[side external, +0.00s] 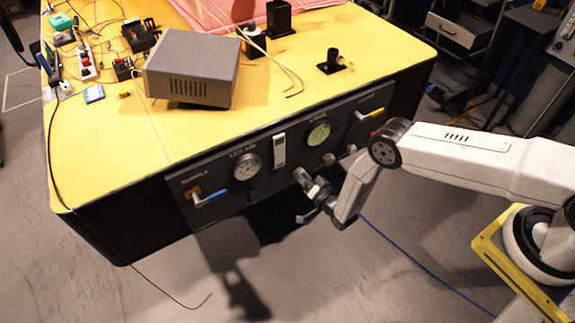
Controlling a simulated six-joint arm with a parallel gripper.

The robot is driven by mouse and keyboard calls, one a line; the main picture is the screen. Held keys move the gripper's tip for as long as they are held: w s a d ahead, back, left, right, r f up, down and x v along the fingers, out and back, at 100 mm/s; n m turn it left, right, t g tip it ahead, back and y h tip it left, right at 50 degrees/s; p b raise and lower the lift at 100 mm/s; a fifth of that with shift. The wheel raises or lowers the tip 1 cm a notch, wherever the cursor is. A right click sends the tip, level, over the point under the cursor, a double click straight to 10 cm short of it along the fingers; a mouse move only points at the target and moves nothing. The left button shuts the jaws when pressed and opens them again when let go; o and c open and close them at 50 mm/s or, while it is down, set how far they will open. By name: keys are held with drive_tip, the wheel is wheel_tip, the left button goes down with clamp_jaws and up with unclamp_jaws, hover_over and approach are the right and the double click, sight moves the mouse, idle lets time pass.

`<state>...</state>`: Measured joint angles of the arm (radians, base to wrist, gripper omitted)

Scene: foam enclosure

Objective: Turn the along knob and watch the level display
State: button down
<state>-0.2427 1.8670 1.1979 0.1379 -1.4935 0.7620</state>
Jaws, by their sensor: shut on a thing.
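A dark control panel (222,172) is on the front face of the yellow-topped bench. My gripper (302,180) is at the panel's lower edge, right of the middle, and shut on a knob there. The gripper mostly hides this knob, and I cannot read its label or tell its angle. A narrow white upright display (279,151) with a small green part is above and left of my gripper; its reading is too small to make out. Other small knobs show on the panel, one at the lower left (252,194) and one at the right (351,149).
A round white gauge (246,167) and a greenish gauge (319,133) flank the display. A blue-handled lever (211,198) and a yellow-handled lever (370,113) are at the panel's ends. A grey box (192,66) and cabled parts stand on the bench. The floor in front is mostly clear.

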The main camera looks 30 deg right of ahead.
drive_tip(key=shift+n+g, duration=0.4)
drive_tip(key=shift+n, duration=3.2)
drive_tip(key=shift+c, duration=0.7)
unclamp_jaws()
drive_tip(key=shift+s, duration=0.1)
drive_tip(key=s, duration=0.7)
drive_tip(key=shift+s+d+r, duration=0.3)
drive_tip(key=shift+r, duration=0.05)
